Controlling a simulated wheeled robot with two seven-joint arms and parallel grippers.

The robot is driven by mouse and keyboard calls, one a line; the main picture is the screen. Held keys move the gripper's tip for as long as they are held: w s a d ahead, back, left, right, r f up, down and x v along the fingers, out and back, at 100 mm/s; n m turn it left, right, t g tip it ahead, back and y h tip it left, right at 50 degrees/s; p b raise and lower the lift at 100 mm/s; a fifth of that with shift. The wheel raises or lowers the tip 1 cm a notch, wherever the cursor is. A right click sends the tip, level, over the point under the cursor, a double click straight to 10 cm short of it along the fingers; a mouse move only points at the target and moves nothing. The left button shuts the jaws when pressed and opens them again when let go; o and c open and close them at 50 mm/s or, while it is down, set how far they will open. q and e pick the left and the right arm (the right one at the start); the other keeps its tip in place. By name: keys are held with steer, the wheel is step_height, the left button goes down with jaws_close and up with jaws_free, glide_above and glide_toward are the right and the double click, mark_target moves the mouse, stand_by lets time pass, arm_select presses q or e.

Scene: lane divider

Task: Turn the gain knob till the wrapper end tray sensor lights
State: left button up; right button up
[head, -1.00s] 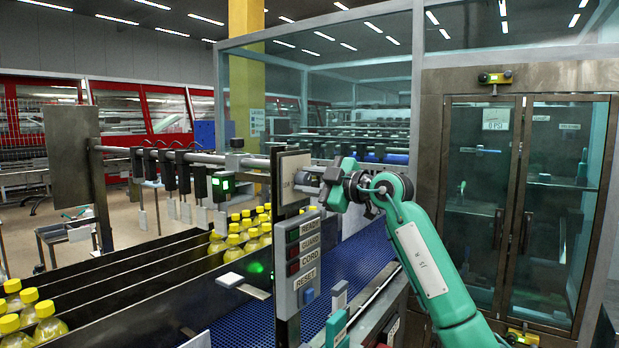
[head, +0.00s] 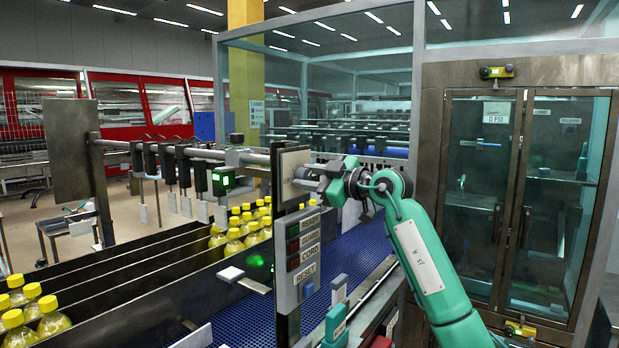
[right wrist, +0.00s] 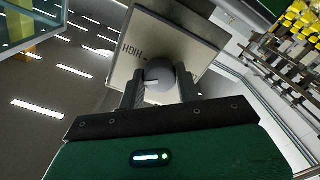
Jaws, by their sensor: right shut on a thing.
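The round grey gain knob (right wrist: 158,84) shows in the right wrist view with a pale mark on its face. It sits on a square plate (right wrist: 133,62) lettered HIGH. My right gripper (right wrist: 157,92) is shut on the knob, one finger on each side. In the head view the right gripper (head: 312,180) reaches from the right to the plate (head: 291,160); the knob itself is hard to make out there. A dark sensor box (head: 221,181) on the rail shows a lit green lamp. I cannot read which tray it serves. My left gripper is not in view.
A button panel (head: 302,255) stands below the plate. Yellow-capped bottles (head: 236,240) stand in black-walled lanes (head: 140,290) at left. A blue belt (head: 345,255) runs behind the panel. A glass-doored cabinet (head: 480,200) is at right. A green glow (head: 256,261) shows on a lane wall.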

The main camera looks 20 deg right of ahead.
steer(key=o, duration=1)
steer(key=b+v, duration=0.5)
steer(key=v, duration=0.9)
steer(key=shift+b, duration=0.3)
steer(key=shift+w+f, duration=0.1)
